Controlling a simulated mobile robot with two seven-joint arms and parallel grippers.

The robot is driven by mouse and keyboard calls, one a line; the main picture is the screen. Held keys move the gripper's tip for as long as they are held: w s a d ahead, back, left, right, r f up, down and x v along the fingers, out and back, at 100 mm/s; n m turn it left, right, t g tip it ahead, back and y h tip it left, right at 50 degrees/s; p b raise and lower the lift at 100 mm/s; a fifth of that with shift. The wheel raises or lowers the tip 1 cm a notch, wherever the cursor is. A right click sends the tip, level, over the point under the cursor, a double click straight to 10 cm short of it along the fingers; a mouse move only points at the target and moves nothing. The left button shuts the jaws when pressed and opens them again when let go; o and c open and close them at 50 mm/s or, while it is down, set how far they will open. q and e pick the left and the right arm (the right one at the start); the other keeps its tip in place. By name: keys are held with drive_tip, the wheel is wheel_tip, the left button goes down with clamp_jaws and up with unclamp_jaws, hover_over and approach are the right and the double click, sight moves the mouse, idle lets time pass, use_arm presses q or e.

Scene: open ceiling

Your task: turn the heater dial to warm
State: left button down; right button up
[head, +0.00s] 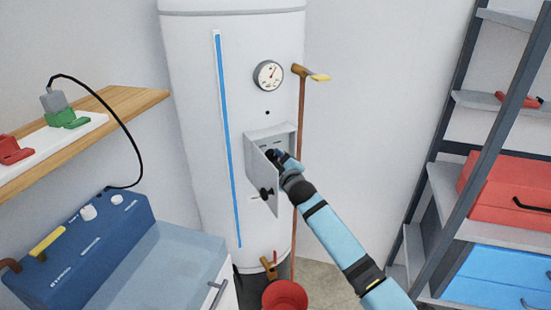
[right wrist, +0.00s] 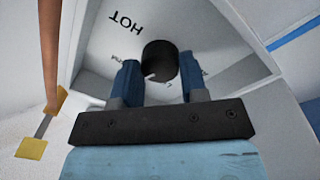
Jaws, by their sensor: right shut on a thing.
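The heater (head: 200,110) is a tall white tank with a blue strip and a small box (head: 270,133) on its front. The box door (head: 258,185) hangs open, with a black knob (head: 266,193) on it. In the right wrist view the black round dial (right wrist: 160,58) sits inside the box, with a small white mark on its edge. The word HOT is readable near it, upside down; other labels are partly hidden or too small to read. My right gripper (right wrist: 160,77) has its two blue fingers shut on the dial. In the head view my right gripper (head: 280,160) reaches into the box and hides the dial.
A round gauge (head: 268,75) is above the box. A copper pipe (head: 302,110) with a yellow-handled valve (head: 320,77) runs close on the right. A red bucket (head: 285,296) stands below. A shelf rack (head: 480,150) is right; a blue-lidded unit (head: 160,265) is left.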

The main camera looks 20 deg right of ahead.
use_arm(q)
drive_tip(key=shift+w+r+p, duration=0.1)
drive_tip(key=shift+r+p, duration=0.4)
drive_tip(key=shift+r, duration=0.45)
use_arm(e)
drive_tip(key=shift+m, duration=1.6)
use_arm(q)
drive_tip(key=shift+f, duration=0.15)
use_arm(e)
drive_tip(key=o, duration=0.9)
drive_tip(key=shift+s, duration=0.1)
use_arm(q)
drive_tip(key=shift+f+b, duration=0.45)
drive_tip(key=shift+b, duration=0.05)
use_arm(e)
drive_tip(key=s, duration=0.4)
drive_tip(key=s+d, duration=0.1)
drive_tip(key=s, duration=0.8)
drive_tip(key=shift+s+d+f, duration=0.25)
drive_tip(key=shift+d+f, duration=0.05)
drive_tip(key=shift+d, duration=0.1)
